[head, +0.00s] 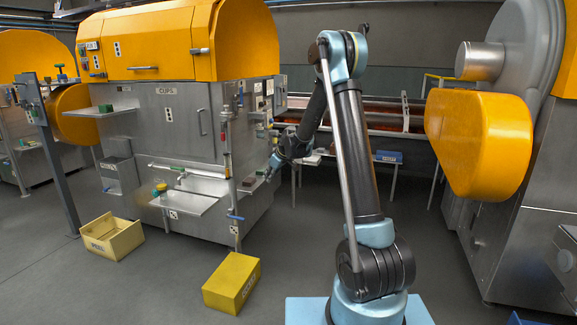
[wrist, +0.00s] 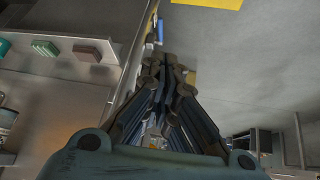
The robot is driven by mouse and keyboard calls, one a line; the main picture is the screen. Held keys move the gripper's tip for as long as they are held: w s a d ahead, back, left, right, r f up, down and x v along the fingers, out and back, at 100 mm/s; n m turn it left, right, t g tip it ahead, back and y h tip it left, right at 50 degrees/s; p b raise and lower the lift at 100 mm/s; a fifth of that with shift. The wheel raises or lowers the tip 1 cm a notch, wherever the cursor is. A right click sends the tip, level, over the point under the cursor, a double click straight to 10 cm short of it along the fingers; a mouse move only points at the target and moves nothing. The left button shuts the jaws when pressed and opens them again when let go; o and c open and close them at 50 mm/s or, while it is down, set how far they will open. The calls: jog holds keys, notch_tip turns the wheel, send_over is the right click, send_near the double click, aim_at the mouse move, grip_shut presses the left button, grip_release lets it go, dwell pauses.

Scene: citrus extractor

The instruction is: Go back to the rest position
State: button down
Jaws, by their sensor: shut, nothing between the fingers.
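My gripper (wrist: 165,65) points away from the wrist camera, its dark fingers together and nothing between them. In the head view my gripper (head: 270,174) is small and dark, beside the right side of the cups machine (head: 167,115), close to its front corner. My arm rises from its light blue base, bends at the top and reaches down to the left. I cannot tell whether the fingertips touch the machine.
A yellow box (head: 232,283) and an open yellow bin (head: 112,236) stand on the floor at the front. A blue-handled valve pipe (head: 231,170) rises near my gripper. A grey machine with a yellow cover (head: 478,143) stands at right. Floor between is clear.

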jog(key=s+d+r+m+h, duration=0.1)
jog(key=s+d+r+m, duration=0.2)
jog(key=s+d+r, duration=0.55)
jog(key=s+d+r+m+h, duration=0.2)
jog(key=s+d+r, duration=0.2)
jog(key=s+d, duration=0.9)
jog(key=s+d+f+m, duration=0.2)
jog(key=s+f, duration=0.1)
jog(key=s, duration=0.7)
jog(key=s+d+f+m+g+h, duration=0.1)
jog(key=s+d+f+m, duration=0.1)
jog(key=s, duration=0.8)
jog(key=s+d+f+m+h, duration=0.1)
jog(key=s+d+f+m, duration=0.1)
jog(key=s, duration=0.9)
jog(key=shift+d+f+m+g, duration=0.3)
jog(key=shift+d+f+g, duration=0.15)
jog(key=shift+f, duration=0.45)
jog(key=shift+d, duration=0.1)
